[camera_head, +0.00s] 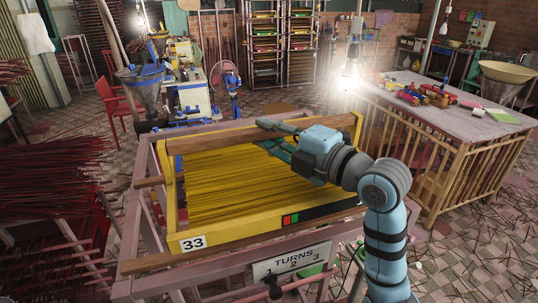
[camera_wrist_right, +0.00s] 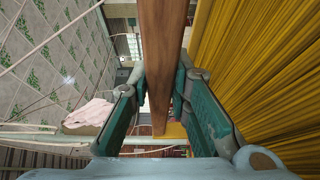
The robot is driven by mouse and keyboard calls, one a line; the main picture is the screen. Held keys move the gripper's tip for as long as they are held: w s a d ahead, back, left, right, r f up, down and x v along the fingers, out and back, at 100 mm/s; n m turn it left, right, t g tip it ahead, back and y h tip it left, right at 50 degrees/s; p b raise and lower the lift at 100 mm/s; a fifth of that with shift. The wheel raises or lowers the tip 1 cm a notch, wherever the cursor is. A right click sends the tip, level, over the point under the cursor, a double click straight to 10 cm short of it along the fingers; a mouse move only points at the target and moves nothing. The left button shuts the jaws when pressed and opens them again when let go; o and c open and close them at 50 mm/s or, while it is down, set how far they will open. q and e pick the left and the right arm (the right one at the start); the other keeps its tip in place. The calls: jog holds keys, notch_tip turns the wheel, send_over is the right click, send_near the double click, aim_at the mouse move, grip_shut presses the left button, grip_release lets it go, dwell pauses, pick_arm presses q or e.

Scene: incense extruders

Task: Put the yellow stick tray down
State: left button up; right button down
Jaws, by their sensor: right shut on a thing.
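The yellow stick tray (camera_head: 217,237) is a yellow frame marked 33, filled with long yellow sticks (camera_head: 240,188). It lies roughly level over the pinkish stand (camera_head: 140,225); I cannot tell whether it rests fully on it. Wooden bars run along its near and far sides. My right gripper (camera_head: 268,137) is at the far side, shut on the far wooden bar (camera_head: 225,144). In the right wrist view this bar (camera_wrist_right: 160,50) passes between the two fingers, with the yellow sticks (camera_wrist_right: 265,80) to the right. My left gripper is not in view.
A "TURNS 1 2 3" sign (camera_head: 292,262) hangs on the stand's front. A table (camera_head: 440,105) with colored rolls stands at right. Dark red stick bundles (camera_head: 50,190) lie at left. A machine (camera_head: 145,85) and a red fan (camera_head: 226,80) stand behind.

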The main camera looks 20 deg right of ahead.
aim_at(263, 161)
jog(key=f, duration=0.1)
jog(key=w+f+b, duration=0.1)
jog(key=f, duration=0.1)
jog(key=w+f+b, duration=0.1)
jog(key=shift+f, duration=0.25)
jog(key=shift+s+a+f+b, duration=0.15)
jog(key=shift+a+f+b, duration=0.25)
jog(key=shift+a+b, duration=0.25)
jog(key=shift+s+a+r, duration=0.1)
jog(key=shift+s+r, duration=0.15)
jog(key=shift+s, duration=0.25)
jog(key=shift+d, duration=0.25)
jog(key=c, duration=1.5)
grip_release()
jog(key=shift+w+d+f, duration=0.15)
jog(key=shift+w+d, duration=0.05)
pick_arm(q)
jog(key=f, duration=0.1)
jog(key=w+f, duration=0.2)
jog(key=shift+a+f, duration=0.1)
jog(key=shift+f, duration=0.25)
pick_arm(e)
jog(key=shift+w+a, duration=0.1)
jog(key=shift+a, duration=0.05)
jog(key=shift+a, duration=0.1)
